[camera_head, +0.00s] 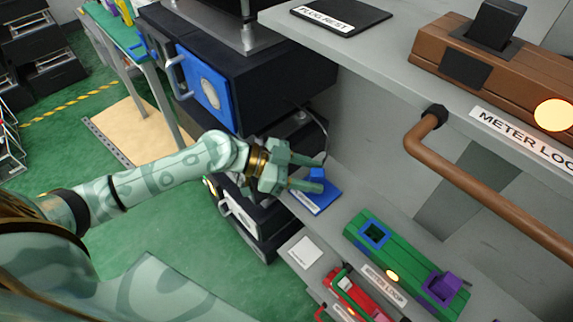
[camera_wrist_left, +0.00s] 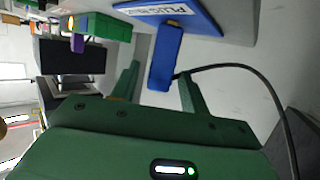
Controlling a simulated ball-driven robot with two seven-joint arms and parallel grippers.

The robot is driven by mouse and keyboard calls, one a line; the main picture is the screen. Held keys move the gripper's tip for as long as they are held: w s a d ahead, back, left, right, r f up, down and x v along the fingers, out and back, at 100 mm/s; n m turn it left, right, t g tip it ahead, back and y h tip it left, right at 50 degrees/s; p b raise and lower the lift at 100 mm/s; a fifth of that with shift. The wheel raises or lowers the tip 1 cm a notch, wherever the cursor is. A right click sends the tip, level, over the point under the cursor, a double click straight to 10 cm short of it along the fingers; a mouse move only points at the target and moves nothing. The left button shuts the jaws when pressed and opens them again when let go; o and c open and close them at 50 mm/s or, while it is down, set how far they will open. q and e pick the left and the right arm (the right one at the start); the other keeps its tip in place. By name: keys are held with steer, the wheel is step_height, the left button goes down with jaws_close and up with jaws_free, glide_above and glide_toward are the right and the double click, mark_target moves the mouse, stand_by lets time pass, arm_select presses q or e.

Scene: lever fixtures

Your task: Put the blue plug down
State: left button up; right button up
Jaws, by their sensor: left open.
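The blue plug (camera_head: 317,173) stands on a blue labelled pad (camera_head: 325,197) on the lower grey shelf. My left gripper (camera_head: 321,175) is at the pad with its fingers spread either side of the plug. In the left wrist view, the plug (camera_wrist_left: 165,57) reaches from the blue pad (camera_wrist_left: 190,14) into the gap between the open fingers (camera_wrist_left: 159,72), with space visible beside it. Whether a finger touches it is hard to tell. My right gripper is in neither view.
A green fixture (camera_head: 397,258) with a blue-rimmed socket (camera_head: 374,234) and a purple block (camera_head: 442,286) sits on the same shelf. A copper-coloured bar (camera_head: 480,185) hangs from the upper shelf. In the left wrist view a black cable (camera_wrist_left: 268,88) curves past the right finger.

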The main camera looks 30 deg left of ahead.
arm_select(q)
steer(key=v, duration=1)
